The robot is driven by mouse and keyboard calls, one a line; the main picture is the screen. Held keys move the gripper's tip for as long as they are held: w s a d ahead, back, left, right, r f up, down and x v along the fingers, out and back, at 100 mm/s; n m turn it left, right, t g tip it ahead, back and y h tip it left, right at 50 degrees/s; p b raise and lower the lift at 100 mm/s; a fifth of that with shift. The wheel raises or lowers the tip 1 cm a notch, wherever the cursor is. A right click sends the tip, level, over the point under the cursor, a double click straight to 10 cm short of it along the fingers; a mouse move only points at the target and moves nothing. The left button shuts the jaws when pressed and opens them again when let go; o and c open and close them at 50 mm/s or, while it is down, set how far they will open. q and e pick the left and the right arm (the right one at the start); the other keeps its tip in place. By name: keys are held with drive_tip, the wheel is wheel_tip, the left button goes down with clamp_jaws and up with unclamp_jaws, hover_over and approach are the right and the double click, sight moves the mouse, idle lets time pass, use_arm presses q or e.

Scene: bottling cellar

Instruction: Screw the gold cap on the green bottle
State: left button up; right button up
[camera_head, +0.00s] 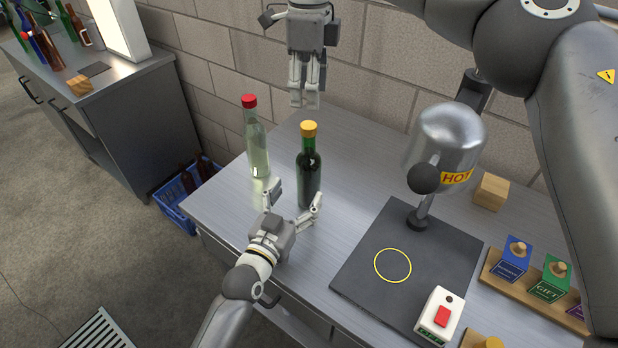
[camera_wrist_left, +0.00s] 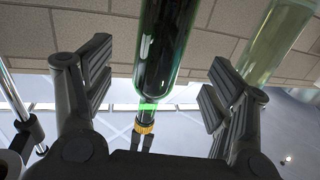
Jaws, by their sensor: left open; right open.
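The green bottle (camera_head: 309,182) stands upright on the metal bench. The gold cap (camera_head: 309,129) sits on top of its neck; I cannot tell how tight it is. My left gripper (camera_head: 297,197) is open at the near side of the bottle, low down, its fingers spread to either side. In the left wrist view the image is inverted: the green bottle (camera_wrist_left: 165,50) shows between the open fingers, apart from both, with the gold cap (camera_wrist_left: 144,128) lower in the picture. My right gripper (camera_head: 304,102) points down, open and empty, above and slightly behind the cap.
A clear bottle with a red cap (camera_head: 257,150) stands left of the green one. A dark mat (camera_head: 365,290) with a yellow ring lies to the right, under a silver "HOT" dome (camera_head: 450,135). A switch box (camera_head: 438,312) and tag rack (camera_head: 530,295) are at lower right.

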sight(309, 176)
use_arm(q)
drive_tip(key=x, duration=0.7)
drive_tip(key=shift+w, duration=0.2)
clamp_jaws()
use_arm(e)
drive_tip(key=n, duration=1.3)
drive_tip(key=shift+n, duration=0.3)
drive_tip(key=shift+f, duration=4)
